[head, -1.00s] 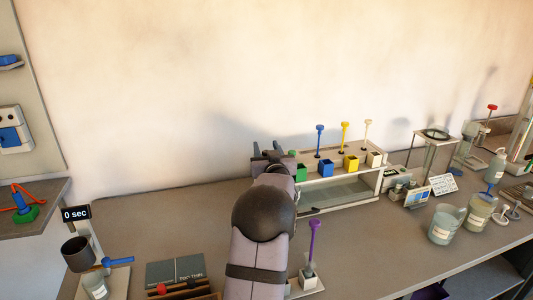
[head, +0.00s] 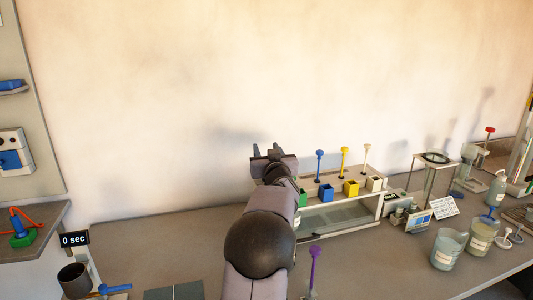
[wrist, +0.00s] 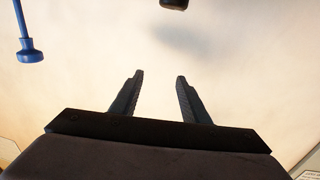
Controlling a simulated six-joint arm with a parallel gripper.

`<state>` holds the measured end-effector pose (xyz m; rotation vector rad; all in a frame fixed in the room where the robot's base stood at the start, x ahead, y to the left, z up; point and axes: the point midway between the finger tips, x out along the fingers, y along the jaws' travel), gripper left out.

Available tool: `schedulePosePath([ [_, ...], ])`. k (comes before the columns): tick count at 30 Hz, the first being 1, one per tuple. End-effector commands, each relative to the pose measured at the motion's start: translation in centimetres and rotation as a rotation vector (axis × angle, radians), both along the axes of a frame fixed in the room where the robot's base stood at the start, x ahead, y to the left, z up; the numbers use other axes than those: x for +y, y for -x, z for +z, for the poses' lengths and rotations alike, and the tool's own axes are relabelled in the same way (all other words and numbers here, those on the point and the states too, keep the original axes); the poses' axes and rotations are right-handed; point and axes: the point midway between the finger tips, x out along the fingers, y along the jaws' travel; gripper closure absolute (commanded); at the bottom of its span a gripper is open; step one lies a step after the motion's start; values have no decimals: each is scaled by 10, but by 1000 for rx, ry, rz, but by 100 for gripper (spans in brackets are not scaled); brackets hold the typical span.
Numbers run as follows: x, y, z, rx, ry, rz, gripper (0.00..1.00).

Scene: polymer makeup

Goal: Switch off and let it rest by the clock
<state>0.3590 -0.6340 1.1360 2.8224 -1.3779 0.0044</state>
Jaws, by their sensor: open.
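The clock, a small black display (head: 74,239) reading "0 sec", stands at the left in the head view. My gripper (head: 267,150) is raised in front of the bare wall, above the left end of the sample rack. Its two fingers (wrist: 159,75) are apart in the wrist view, with nothing between them. I cannot tell which device the task means by switching off. A dark cup (head: 74,280) stands below the clock, beside a blue-handled valve (head: 112,289).
The rack (head: 352,207) holds coloured blocks, with blue, yellow and cream-topped rods above. A purple-topped rod (head: 314,262) stands in front. Beakers (head: 447,249) and instruments crowd the right. Bench left of my arm is mostly clear. A blue-ended rod (wrist: 29,52) shows upper left in the wrist view.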

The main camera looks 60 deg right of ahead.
Motion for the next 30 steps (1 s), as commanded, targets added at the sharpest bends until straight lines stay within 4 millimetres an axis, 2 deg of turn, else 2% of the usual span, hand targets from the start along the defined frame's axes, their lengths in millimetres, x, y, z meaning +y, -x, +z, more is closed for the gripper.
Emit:
schedulePosePath([
  [5,2,-10,2,-22,4,6,58],
  [11,9,-39,9,-114,31,-3,58],
  [17,16,-62,9,-219,69,-108,58],
  [23,23,-60,-14,-239,77,-316,58],
  [30,46,-35,-63,-132,44,-600,58],
])
